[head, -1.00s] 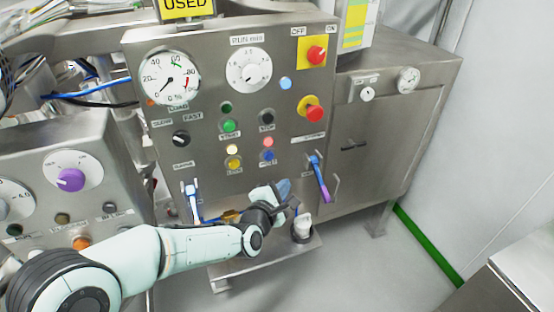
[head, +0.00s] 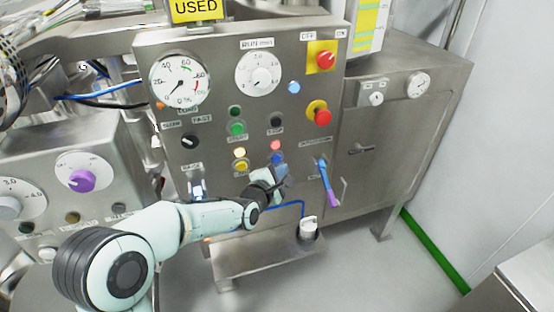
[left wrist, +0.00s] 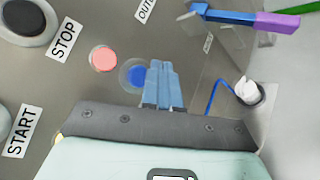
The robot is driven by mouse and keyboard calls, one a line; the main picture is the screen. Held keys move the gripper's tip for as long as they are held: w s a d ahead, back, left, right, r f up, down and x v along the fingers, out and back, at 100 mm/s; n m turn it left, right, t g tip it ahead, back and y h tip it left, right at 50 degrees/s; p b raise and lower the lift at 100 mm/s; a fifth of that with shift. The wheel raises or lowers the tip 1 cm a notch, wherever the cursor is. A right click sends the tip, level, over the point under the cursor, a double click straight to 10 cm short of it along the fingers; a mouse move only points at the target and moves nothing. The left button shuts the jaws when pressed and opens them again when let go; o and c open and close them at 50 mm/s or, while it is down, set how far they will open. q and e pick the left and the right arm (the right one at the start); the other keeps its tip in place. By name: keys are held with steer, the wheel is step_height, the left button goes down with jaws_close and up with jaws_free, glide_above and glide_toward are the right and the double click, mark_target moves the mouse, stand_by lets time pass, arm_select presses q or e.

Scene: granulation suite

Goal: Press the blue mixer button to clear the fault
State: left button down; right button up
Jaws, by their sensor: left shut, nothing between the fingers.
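The blue mixer button (head: 277,158) is on the steel mixer panel, below a pink-red lamp (head: 275,145). In the left wrist view the blue button (left wrist: 137,76) sits in a round bezel, its right edge close to my fingers. My left gripper (head: 281,172) is shut and empty, with its blue-grey fingertips just below and right of the button in the head view. In the left wrist view the shut left fingers (left wrist: 161,82) stand beside the button. I cannot tell whether they touch the panel. My right gripper is not in view.
Nearby are a yellow button (head: 242,167), a green button (head: 237,129) and a black stop button (head: 276,121). A red emergency stop (head: 322,116) is higher right. A blue-purple valve lever (head: 328,184) sticks out right of my gripper. A white-topped fitting (head: 308,227) stands below.

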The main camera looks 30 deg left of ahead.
arm_select(q)
steer(key=shift+w+a+f, duration=0.1)
steer(key=shift+w+a, duration=0.2)
steer(key=shift+a, duration=0.25)
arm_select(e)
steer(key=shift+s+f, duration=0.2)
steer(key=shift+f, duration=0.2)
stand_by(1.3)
arm_select(q)
steer(key=shift+w+a+b, duration=0.3)
steer(key=shift+b, duration=0.3)
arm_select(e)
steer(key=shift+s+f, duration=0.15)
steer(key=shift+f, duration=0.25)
arm_select(q)
steer(key=shift+w+a, duration=0.3)
steer(key=shift+a, duration=0.05)
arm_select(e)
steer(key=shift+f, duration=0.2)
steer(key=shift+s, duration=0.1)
arm_select(q)
steer(key=shift+s+d+b, duration=0.6)
steer(key=shift+d+b, duration=0.05)
steer(key=shift+b, duration=0.2)
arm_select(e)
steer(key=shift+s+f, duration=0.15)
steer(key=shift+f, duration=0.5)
